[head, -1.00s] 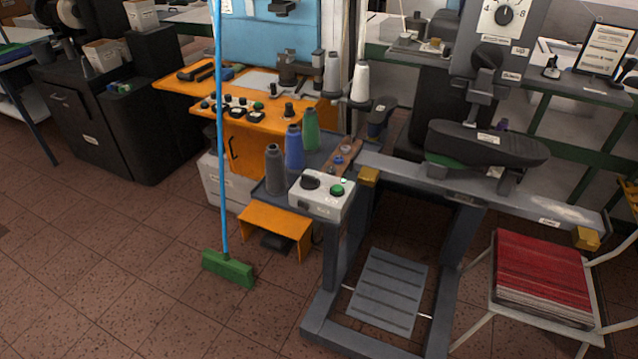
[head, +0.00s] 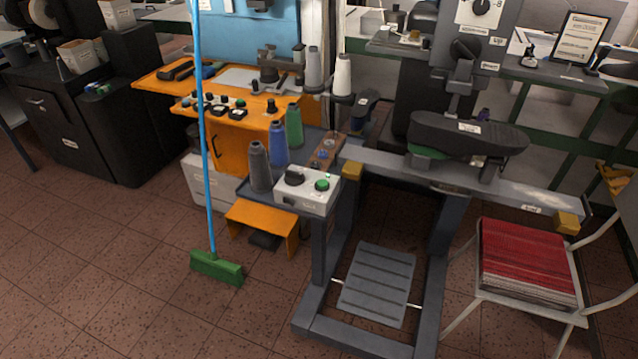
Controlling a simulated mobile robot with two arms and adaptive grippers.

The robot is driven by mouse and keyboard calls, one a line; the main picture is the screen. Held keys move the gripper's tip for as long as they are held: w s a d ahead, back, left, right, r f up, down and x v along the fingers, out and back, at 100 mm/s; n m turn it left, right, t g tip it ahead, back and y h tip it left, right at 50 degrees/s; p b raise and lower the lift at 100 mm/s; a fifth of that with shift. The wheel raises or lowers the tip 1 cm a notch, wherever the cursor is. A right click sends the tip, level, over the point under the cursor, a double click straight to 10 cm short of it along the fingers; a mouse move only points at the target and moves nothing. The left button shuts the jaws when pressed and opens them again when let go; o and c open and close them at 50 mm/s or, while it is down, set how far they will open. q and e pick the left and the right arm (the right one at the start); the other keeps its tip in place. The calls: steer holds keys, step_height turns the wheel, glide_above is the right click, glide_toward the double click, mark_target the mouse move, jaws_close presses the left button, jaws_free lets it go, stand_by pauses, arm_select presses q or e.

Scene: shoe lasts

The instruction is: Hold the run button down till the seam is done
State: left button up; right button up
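A white control box (head: 305,192) sits on the grey side shelf of the machine. On its top are a green button (head: 322,185) and a black knob (head: 295,176). I cannot read the box's labels. A dark shoe-shaped form (head: 468,136) lies on the machine's beam under the grey machine head (head: 465,52). A seam cannot be made out at this size. Neither of my grippers is in view.
A broom (head: 216,267) stands upright left of the orange step (head: 262,222). A white chair holds red sheets (head: 525,262). The tiled floor at front left is clear.

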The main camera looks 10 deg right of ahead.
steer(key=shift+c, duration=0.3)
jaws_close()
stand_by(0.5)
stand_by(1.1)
